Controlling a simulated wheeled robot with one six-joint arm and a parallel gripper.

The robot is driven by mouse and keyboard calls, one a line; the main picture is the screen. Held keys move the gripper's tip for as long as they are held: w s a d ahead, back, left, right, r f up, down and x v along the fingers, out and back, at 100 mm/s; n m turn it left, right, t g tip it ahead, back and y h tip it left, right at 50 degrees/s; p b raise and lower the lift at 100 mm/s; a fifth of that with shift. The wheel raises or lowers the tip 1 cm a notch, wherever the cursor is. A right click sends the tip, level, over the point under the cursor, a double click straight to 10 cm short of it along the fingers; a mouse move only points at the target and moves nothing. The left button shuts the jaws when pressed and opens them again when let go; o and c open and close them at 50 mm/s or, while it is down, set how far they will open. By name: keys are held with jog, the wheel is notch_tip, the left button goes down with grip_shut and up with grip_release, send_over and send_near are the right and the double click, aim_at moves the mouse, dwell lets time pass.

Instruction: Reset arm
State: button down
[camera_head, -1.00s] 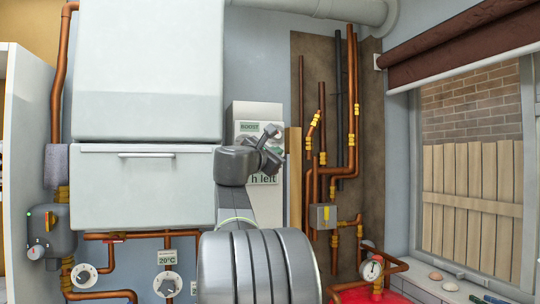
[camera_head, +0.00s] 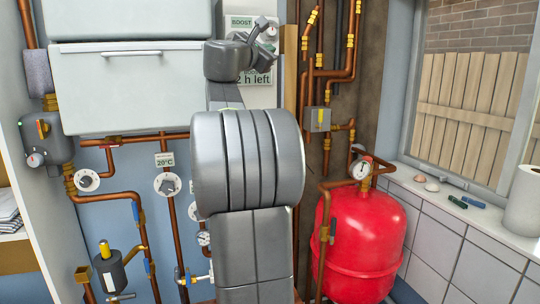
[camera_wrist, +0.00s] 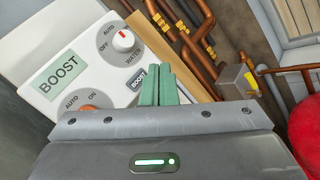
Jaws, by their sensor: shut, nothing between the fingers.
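My gripper (camera_head: 264,27) is raised in front of the white control panel (camera_head: 239,22) on the back wall. In the wrist view its two green fingers (camera_wrist: 158,87) are together with nothing between them. Behind them the panel (camera_wrist: 90,62) shows a BOOST label, a white knob with a red mark (camera_wrist: 123,40) and an orange-red knob (camera_wrist: 88,108), partly hidden by my gripper body. In the head view my arm covers part of the panel. I cannot tell whether the fingertips touch it.
Copper pipes (camera_head: 328,72) run up the wall to the right of the panel. A red tank (camera_head: 362,240) with a gauge stands at the lower right. A white cabinet (camera_head: 130,90) hangs to the left. A window sill (camera_head: 455,200) with small items is at the far right.

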jog(key=s, duration=0.1)
jog(key=s+d, duration=0.1)
jog(key=s, duration=0.1)
jog(key=s+b, duration=0.1)
jog(key=s, duration=0.1)
jog(key=shift+s+d, duration=0.2)
jog(key=shift+d, duration=0.2)
jog(key=shift+w, duration=0.15)
